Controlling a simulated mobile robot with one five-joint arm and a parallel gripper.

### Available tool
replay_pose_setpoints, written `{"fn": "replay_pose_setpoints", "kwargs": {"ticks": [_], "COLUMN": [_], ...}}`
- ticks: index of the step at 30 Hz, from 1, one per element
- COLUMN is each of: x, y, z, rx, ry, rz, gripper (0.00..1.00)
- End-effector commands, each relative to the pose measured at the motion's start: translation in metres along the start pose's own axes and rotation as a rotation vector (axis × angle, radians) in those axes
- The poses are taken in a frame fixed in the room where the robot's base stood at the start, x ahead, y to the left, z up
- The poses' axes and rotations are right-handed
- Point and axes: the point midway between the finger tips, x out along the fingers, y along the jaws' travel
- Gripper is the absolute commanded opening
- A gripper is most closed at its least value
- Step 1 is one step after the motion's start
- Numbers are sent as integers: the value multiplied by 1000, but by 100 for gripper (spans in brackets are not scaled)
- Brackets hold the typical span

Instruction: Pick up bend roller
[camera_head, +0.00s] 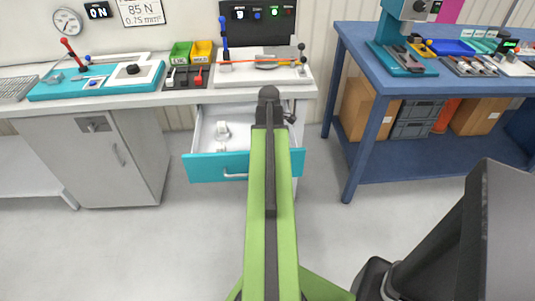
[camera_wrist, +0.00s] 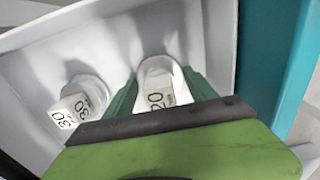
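A white bend roller marked 20 (camera_wrist: 158,92) is in the white drawer (camera_wrist: 110,35). The wrist view shows the dark green ribbed fingers of my gripper (camera_wrist: 163,98), one on each side of this roller. I cannot tell whether they touch it, and a dark bar and green part of my arm hide its lower portion. A second white roller marked 30 (camera_wrist: 78,103) is to the left, outside the fingers. In the head view, the drawer's teal front (camera_head: 205,168) is pulled out under the bench, with small white pieces (camera_head: 222,130) inside. My arm hides the gripper there.
The drawer's teal front panel (camera_wrist: 275,60) and pale walls are close to my gripper. Above is a bench with a white fixture (camera_head: 235,77) and green and yellow bins (camera_head: 190,52). A blue table (camera_head: 362,90) stands at right. Grey floor lies open in front.

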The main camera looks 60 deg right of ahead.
Motion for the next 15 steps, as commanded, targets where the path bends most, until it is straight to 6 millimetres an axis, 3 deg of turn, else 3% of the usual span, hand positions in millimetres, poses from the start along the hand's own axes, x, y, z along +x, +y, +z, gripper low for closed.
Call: {"fn": "replay_pose_setpoints", "kwargs": {"ticks": [1,10,15], "x": [0,0,0], "y": [0,0,0], "z": [0,0,0], "rx": [0,-1,-1], "ry": [0,0,0], "rz": [0,-1,-1], "gripper": [54,15,15]}}
